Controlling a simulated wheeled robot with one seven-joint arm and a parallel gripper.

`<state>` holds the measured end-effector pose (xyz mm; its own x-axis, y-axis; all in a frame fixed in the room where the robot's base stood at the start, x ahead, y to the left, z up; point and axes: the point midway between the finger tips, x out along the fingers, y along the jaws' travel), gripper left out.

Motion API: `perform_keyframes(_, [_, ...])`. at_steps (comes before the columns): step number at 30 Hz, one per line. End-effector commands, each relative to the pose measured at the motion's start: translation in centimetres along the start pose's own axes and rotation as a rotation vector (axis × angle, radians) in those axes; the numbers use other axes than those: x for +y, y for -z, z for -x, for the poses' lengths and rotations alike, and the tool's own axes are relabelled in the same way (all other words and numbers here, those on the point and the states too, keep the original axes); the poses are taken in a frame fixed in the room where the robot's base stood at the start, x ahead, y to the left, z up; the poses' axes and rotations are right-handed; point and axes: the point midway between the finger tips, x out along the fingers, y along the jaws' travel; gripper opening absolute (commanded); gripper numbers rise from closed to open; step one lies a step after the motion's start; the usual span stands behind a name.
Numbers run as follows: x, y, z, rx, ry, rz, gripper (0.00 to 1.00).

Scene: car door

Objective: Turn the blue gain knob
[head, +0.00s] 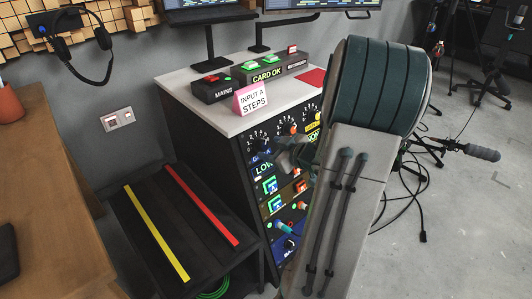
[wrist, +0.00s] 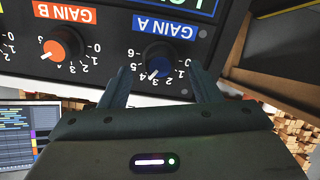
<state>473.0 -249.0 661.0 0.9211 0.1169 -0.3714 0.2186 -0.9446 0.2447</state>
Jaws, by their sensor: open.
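The blue gain knob (wrist: 158,61) stands on the dark panel above the blue GAIN A label (wrist: 165,28), which appears upside down in the wrist view. Numbers ring the knob, and its exact setting is hard to read. My gripper (wrist: 160,72) is open, its two fingers apart on either side of the knob in that view, with nothing held. I cannot tell whether either finger touches it. In the head view my gripper (head: 284,155) is in front of the panel's upper part, and the blue knob (head: 262,143) shows small to its left.
The orange GAIN B knob (wrist: 59,44) is beside the blue one. A pink INPUT A STEPS card (head: 252,99) and button boxes (head: 267,72) stand on the white cabinet top (head: 185,87). A black bench with yellow and red strips (head: 155,232) stands to the left.

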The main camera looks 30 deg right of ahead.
Motion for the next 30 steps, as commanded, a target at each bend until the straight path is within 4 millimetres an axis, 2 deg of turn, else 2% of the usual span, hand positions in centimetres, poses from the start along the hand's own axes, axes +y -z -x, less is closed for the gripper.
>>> perform_keyframes(1, [-0.2,-0.2,-1.0,0.002,0.003,0.000,0.57])
perform_keyframes(6, [-0.1,-0.1,-2.7,0.001,0.001,0.000,0.57])
perform_keyframes(17, [0.0,0.1,-3.2,0.000,0.000,0.000,0.57])
perform_keyframes(18, [0.0,0.0,-3.2,0.000,0.000,0.000,0.51])
perform_keyframes(22, [0.0,0.0,-3.2,0.000,0.000,0.000,0.15])
perform_keyframes(23, [0.0,0.0,-3.2,0.000,0.000,0.000,0.12])
perform_keyframes(30, [0.0,0.2,-3.1,0.000,0.001,-0.014,0.12])
